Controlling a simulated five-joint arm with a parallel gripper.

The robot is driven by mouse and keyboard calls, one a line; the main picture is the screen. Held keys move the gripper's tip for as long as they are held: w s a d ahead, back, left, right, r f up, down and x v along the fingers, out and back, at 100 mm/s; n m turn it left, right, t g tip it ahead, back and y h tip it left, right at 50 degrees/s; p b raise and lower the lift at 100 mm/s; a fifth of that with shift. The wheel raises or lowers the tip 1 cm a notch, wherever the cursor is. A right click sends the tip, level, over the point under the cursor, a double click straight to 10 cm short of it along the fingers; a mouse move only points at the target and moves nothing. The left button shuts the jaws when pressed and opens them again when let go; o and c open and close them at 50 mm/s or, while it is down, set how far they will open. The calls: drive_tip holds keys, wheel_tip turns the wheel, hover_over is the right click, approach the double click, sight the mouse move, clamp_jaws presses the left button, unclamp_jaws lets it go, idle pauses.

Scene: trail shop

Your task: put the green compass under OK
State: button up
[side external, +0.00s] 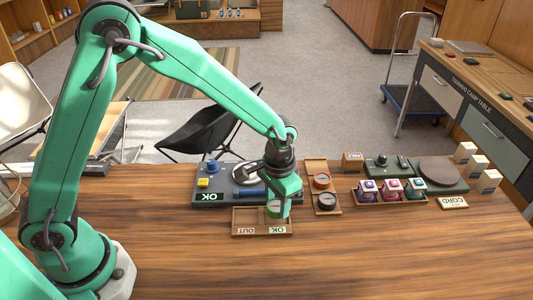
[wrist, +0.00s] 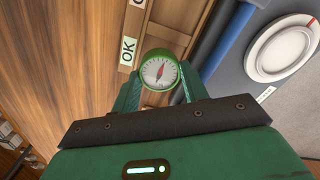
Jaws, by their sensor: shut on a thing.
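The green compass (wrist: 160,71) is between the fingers of my gripper (wrist: 160,85), dial facing the wrist camera. In the side view the compass (side external: 273,210) shows partly behind my gripper (side external: 282,208), which is shut on it. It is at the right compartment of a wooden two-part tray (side external: 263,235), the side with the OK label (side external: 278,230). The OUT label (side external: 246,231) marks the left compartment. In the wrist view the OK label (wrist: 128,50) is just beside the compass. I cannot tell whether the compass touches the tray floor.
A grey station (side external: 225,200) with a lit OK panel (side external: 209,197) stands directly behind the tray. Lantern-like items (side external: 391,190) stand further right. The front tabletop is clear.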

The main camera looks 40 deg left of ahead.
drive_tip(key=shift+f, duration=0.95)
idle(1.7)
drive_tip(key=o, duration=1.1)
drive_tip(key=shift+a, duration=0.1)
drive_tip(key=shift+c, duration=0.3)
drive_tip(key=shift+w+r, duration=0.1)
drive_tip(key=shift+r, duration=0.05)
